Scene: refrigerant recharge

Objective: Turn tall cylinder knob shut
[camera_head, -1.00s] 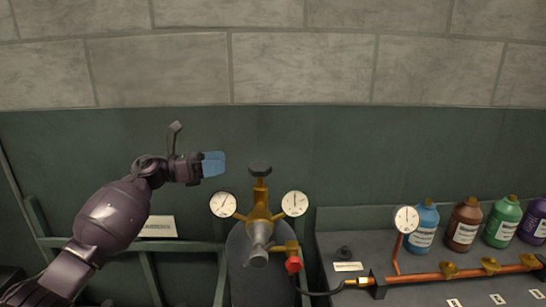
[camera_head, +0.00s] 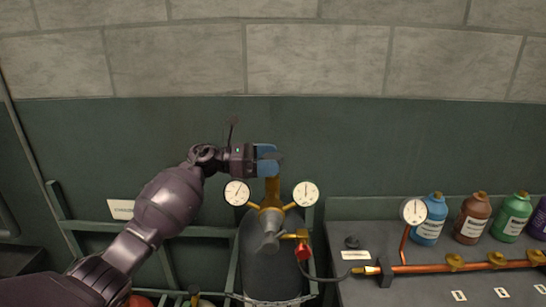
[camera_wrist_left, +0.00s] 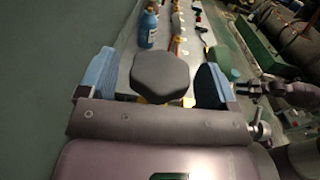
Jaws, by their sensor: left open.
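The tall grey cylinder (camera_head: 255,265) stands upright against the green wall, with a brass valve stem (camera_head: 272,190) on top. Its dark knob (camera_wrist_left: 161,73) shows in the left wrist view between my two blue finger pads. My left gripper (camera_head: 268,156) is at the top of the stem in the head view and hides most of the knob. In the left wrist view the gripper (camera_wrist_left: 155,85) is open, with a gap visible on each side of the knob.
Two gauges (camera_head: 237,192) (camera_head: 306,193) flank the stem just below my gripper. A red fitting (camera_head: 303,253) and a hose sit right of the cylinder. A grey bench (camera_head: 400,291) at right holds a copper pipe (camera_head: 432,268) and several bottles.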

